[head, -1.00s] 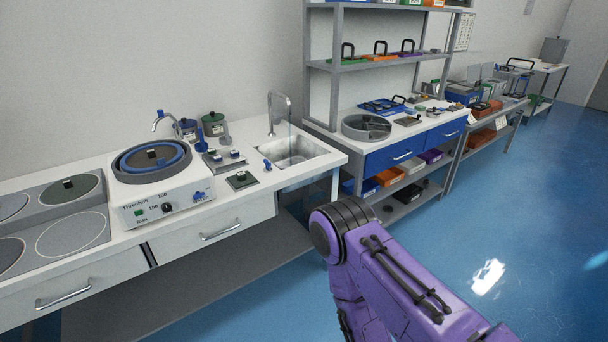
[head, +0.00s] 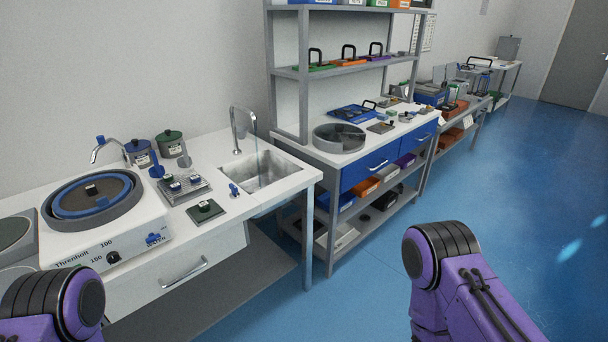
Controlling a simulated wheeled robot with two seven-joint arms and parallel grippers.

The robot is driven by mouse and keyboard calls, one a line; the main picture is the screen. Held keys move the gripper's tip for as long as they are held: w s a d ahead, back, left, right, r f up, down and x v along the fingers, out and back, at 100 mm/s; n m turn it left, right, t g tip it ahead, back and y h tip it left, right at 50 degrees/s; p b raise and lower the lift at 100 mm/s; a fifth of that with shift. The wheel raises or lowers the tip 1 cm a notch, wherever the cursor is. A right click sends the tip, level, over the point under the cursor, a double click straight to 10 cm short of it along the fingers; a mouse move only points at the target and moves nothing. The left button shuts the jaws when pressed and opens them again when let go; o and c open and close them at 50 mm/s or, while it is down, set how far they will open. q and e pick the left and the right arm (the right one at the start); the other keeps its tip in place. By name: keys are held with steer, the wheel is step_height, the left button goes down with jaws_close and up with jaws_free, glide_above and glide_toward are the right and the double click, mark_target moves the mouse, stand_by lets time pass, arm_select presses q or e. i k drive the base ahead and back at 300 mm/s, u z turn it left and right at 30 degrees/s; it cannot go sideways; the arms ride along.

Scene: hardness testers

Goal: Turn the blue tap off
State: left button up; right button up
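A small blue tap handle (head: 234,190) stands on the white counter at the front left corner of the sink (head: 268,176). A grey gooseneck faucet (head: 240,115) rises behind the sink, and a thin pale stream seems to run from its spout into the basin. Another blue part, a knob (head: 153,238) marked with a water label, is on the front of the white grinding machine (head: 110,235). Only purple and black arm links of mine show at the lower left and lower right. Neither gripper is in view.
Two lidded jars (head: 171,144) stand behind. A grey shelf rack (head: 302,75) adjoins the sink on the right. Blue floor (head: 365,265) is open at right.

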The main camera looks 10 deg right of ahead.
mark_target(234, 189)
steer(key=z, duration=0.2)
steer(key=i, duration=1.1)
steer(key=u, duration=0.75)
